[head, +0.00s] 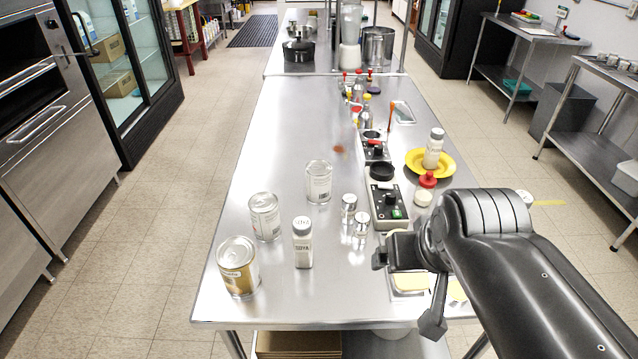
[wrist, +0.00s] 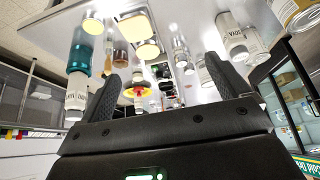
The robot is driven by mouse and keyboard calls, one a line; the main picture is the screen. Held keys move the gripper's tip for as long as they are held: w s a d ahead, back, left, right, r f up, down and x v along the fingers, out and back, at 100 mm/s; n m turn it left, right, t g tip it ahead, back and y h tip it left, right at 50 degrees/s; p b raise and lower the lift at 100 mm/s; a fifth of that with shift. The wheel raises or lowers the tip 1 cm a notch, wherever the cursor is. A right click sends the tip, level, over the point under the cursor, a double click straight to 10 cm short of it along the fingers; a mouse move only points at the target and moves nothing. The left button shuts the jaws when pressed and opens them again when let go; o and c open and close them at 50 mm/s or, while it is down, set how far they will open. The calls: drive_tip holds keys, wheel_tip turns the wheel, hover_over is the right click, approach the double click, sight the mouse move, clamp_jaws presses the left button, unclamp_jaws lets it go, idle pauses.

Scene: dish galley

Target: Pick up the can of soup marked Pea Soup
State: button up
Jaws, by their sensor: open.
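Three cans stand upright on the steel table (head: 285,130). A gold-and-white can (head: 238,267) is at the near left corner; a white-labelled can (head: 265,217) is behind it. Another pale-labelled can (head: 319,182) is farther back. I cannot read Pea Soup on any of them. My gripper (head: 407,290) is at the table's near right, open and empty, well to the right of the cans. In the wrist view, my gripper's (wrist: 165,88) two fingers are spread apart with nothing held. The gold can also shows at that view's top right (wrist: 297,14).
A Soya bottle (head: 302,243) stands between the cans and my gripper. Two small shakers (head: 349,209) and a black scale (head: 389,207) are farther right. A yellow plate (head: 445,167) holds a white bottle (head: 433,148). The table's left middle is clear.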

drive_tip(key=w+a+r+n, duration=0.1)
drive_tip(key=w+a+r, duration=0.1)
drive_tip(key=w, duration=0.7)
drive_tip(key=n+y, duration=0.3)
drive_tip(key=n, duration=0.1)
approach(320, 168)
drive_tip(key=f, duration=0.1)
drive_tip(key=x, duration=1)
drive_tip(key=shift+w+a+f, duration=0.2)
drive_tip(key=shift+w, duration=0.15)
drive_tip(key=shift+t+h, duration=0.3)
drive_tip(key=shift+c, duration=0.3)
drive_tip(key=shift+r, duration=0.15)
drive_tip(key=c, duration=1.5)
